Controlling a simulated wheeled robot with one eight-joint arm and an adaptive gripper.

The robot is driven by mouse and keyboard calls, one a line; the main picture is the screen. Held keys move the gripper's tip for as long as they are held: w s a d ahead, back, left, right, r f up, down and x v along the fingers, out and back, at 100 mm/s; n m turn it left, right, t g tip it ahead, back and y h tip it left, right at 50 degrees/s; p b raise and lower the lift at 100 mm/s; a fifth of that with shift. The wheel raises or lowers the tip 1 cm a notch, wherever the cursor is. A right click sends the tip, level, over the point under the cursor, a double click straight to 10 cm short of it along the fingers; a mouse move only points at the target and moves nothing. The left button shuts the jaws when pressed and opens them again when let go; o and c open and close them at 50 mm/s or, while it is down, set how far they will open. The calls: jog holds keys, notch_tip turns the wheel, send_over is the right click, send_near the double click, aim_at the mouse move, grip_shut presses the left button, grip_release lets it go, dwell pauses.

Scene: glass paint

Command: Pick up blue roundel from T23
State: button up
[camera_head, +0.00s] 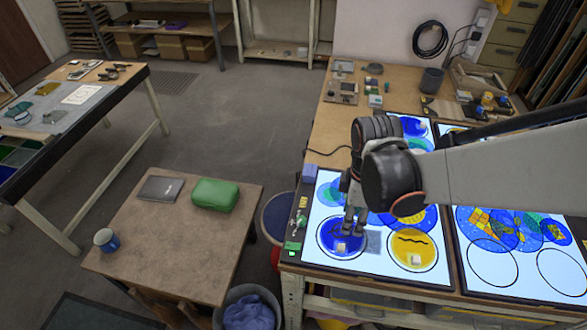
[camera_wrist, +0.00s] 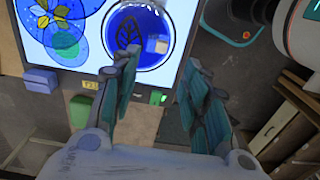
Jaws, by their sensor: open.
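A blue roundel (camera_head: 330,236) lies inside a black ring on the lit panel (camera_head: 318,270), at its near left corner. It carries a dark leaf design and a small pale block, which also show in the wrist view (camera_wrist: 122,28). My gripper (camera_head: 354,228) is above the far right part of this roundel in the head view, fingers pointing down. In the wrist view my gripper (camera_wrist: 160,72) is open and empty, with the roundel beyond its fingertips. A yellow tag (camera_wrist: 90,85) sits on the panel's edge; its lettering is too small to read surely.
A yellow roundel (camera_head: 402,257) with a pale block lies just right of the blue one. Other painted roundels crowd the panel behind. A second lit panel (camera_head: 480,285) has empty rings.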

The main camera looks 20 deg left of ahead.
jog(key=b, duration=0.6)
send_over(343, 247)
jog(key=f, duration=0.8)
jog(key=shift+s+a, duration=0.1)
jog(key=shift+s, duration=0.15)
jog(key=shift+w+f+b, duration=0.15)
jog(key=shift+f+b, duration=0.65)
jog(key=shift+f, duration=0.6)
jog(key=shift+w+f+b, duration=0.1)
jog(key=shift+f+b, duration=0.65)
jog(key=shift+f, duration=0.65)
grip_shut()
